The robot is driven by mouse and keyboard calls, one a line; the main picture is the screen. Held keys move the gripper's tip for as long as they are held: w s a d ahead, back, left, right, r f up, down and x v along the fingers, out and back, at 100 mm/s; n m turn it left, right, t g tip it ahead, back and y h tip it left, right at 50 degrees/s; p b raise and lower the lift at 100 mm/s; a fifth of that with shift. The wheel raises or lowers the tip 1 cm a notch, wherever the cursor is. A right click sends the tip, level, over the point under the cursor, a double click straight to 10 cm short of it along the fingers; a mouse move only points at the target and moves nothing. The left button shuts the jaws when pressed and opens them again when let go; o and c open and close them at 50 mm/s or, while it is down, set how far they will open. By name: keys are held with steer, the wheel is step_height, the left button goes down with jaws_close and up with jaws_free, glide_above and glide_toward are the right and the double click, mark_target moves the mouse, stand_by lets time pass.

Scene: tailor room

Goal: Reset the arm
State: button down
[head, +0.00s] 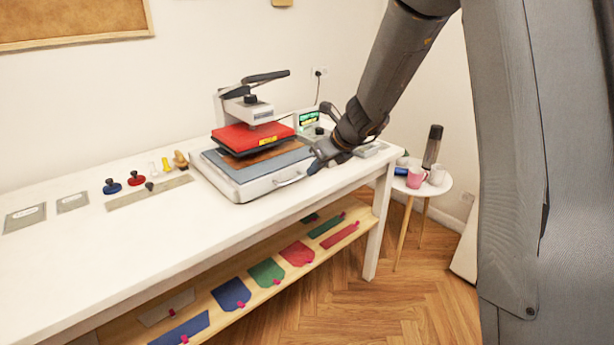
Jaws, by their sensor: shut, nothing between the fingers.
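My arm reaches down from the upper right in the head view. My gripper (318,160) is at the front right corner of the heat press (262,186), close to its handle side. The gripper is shut, with nothing seen in it. Whether it touches the press cannot be told. The press has a raised red upper plate (240,137) above a grey lower bed, with a brown piece (268,157) lying on the bed. Its black lever (265,76) is on top. My forearm hides part of the area behind the press.
The white table (120,240) carries a row of stamps (136,178) and grey plates at left. A shelf below (245,312) holds coloured fabric pieces. A small round table (424,187) with a pink mug (416,177) and a dark bottle stands at right. Wooden floor is clear in front.

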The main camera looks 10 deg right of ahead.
steer(key=s+d+f+n+g+h, duration=0.2)
steer(key=s+n, duration=1.2)
steer(key=s, duration=0.2)
steer(key=s+d+f+n+g+h, duration=0.2)
steer(key=s+n+g, duration=0.1)
steer(key=s+n, duration=1.2)
steer(key=shift+s+d+n, duration=0.3)
steer(key=shift+s+d, duration=0.05)
steer(key=shift+s, duration=0.05)
